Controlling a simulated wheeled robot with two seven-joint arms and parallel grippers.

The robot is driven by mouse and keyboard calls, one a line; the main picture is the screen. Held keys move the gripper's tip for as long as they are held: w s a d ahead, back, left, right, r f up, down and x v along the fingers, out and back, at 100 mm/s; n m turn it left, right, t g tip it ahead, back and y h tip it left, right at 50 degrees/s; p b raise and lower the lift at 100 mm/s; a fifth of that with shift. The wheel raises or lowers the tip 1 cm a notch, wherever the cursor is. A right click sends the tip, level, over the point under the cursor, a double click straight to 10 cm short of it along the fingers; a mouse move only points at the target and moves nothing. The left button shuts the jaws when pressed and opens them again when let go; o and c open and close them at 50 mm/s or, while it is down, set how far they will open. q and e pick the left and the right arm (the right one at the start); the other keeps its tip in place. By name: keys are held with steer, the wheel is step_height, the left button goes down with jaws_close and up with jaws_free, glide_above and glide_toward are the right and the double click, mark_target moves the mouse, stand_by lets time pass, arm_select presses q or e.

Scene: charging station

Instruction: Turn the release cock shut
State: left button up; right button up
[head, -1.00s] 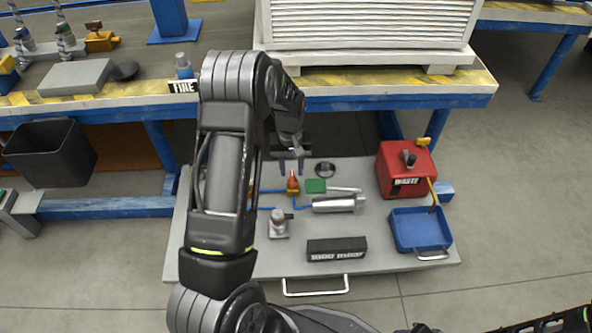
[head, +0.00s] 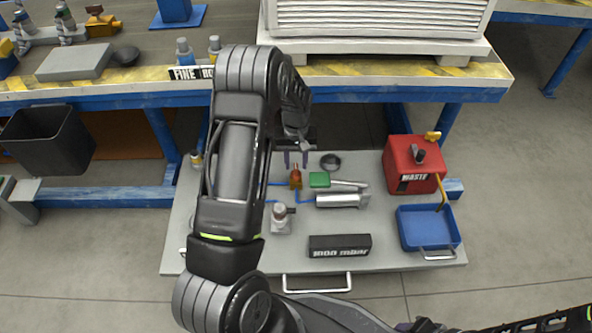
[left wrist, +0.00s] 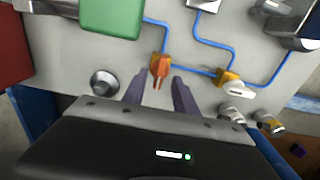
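A brass cock with an orange-red handle (head: 296,178) stands on the grey board (head: 380,245), on a blue line. It also shows in the left wrist view (left wrist: 161,67), its handle pointing towards my gripper. A second brass cock with a white handle (left wrist: 232,82) is to its right there. I cannot read which one is the release cock. My left gripper (head: 296,160) is open and empty, just behind the orange-red cock in the head view. In the left wrist view its fingers (left wrist: 160,90) are spread either side of the handle's line, apparently short of it.
The workbench edge (head: 400,75) runs behind. My left arm hides the board's left part.

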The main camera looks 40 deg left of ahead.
mark_target(296, 169)
arm_select(q)
step_height(296, 169, down, 3)
steer(key=shift+f+b, duration=0.15)
steer(key=shift+b, duration=0.3)
steer(key=shift+c, duration=0.4)
jaws_close()
